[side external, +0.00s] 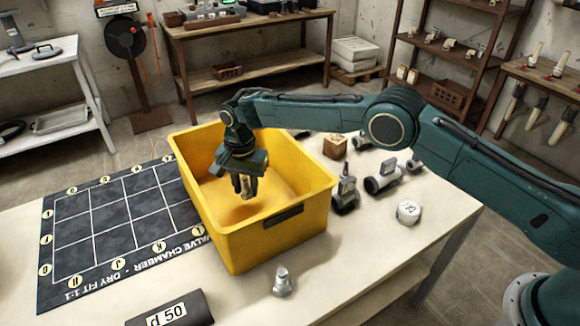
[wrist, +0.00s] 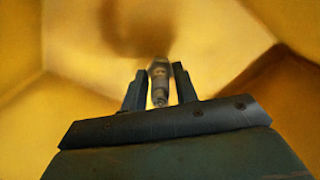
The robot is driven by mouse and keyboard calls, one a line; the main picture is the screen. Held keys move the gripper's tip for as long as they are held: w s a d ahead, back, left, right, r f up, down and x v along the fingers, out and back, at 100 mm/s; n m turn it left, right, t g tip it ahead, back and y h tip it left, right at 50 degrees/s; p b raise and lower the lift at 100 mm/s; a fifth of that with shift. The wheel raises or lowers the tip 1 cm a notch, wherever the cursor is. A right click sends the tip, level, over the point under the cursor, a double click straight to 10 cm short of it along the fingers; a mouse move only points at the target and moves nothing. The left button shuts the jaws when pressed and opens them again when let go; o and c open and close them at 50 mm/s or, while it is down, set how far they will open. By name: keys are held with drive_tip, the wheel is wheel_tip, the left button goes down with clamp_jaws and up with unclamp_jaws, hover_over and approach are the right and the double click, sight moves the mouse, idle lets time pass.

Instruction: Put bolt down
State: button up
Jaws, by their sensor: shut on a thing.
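My gripper (side external: 244,185) is inside the upper part of the yellow bin (side external: 240,252), pointing down. In the wrist view, my gripper (wrist: 159,88) is shut on a grey metal bolt (wrist: 160,75), which sits between the two dark fingers. The bolt is above the bin floor, which looks empty around it, with a shadow below. In the side view the bolt is small and partly hidden by the fingers. Another grey bolt-like piece (side external: 282,282) stands upright on the table in front of the bin.
A dark gridded mat (side external: 120,225) lies left of the bin. Valves (side external: 383,178), a dark fitting (side external: 346,190), a white cap (side external: 408,212) and a wooden block (side external: 335,146) stand to the right. A dark labelled box (side external: 170,310) lies at the front. The bin walls surround my gripper.

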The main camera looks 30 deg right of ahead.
sight(246, 193)
drive_tip(key=shift+f, duration=1.45)
drive_tip(key=shift+f, duration=0.1)
drive_tip(key=o, duration=1.1)
wheel_tip(246, 193, up, 12)
